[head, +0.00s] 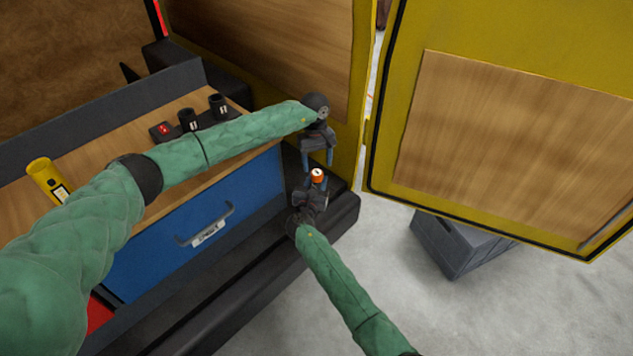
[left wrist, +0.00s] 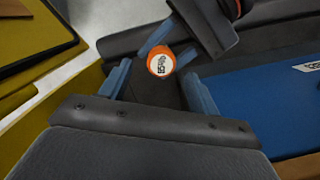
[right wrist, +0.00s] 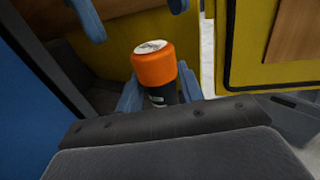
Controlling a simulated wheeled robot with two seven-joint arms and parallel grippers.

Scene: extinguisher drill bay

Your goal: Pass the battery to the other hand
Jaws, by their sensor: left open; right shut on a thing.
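The battery (head: 317,176) has an orange end with a white face and a dark body. My right gripper (head: 313,188) is shut on it, and the orange end stands up clear of the fingers. In the right wrist view the battery (right wrist: 154,68) is close to upright between the blue fingers (right wrist: 160,97). My left gripper (head: 318,158) is open and empty just above the battery in the head view. In the left wrist view the battery's orange end (left wrist: 161,63) shows just beyond the open left fingers (left wrist: 158,85). The lower battery body is partly hidden by the right fingers.
A wooden-topped bench (head: 90,143) with a blue drawer (head: 200,225) stands at left. On it are a yellow flashlight (head: 47,180) and a black holder (head: 188,119). A yellow door (head: 410,100) stands at right. A grey crate (head: 455,245) sits on the floor below it.

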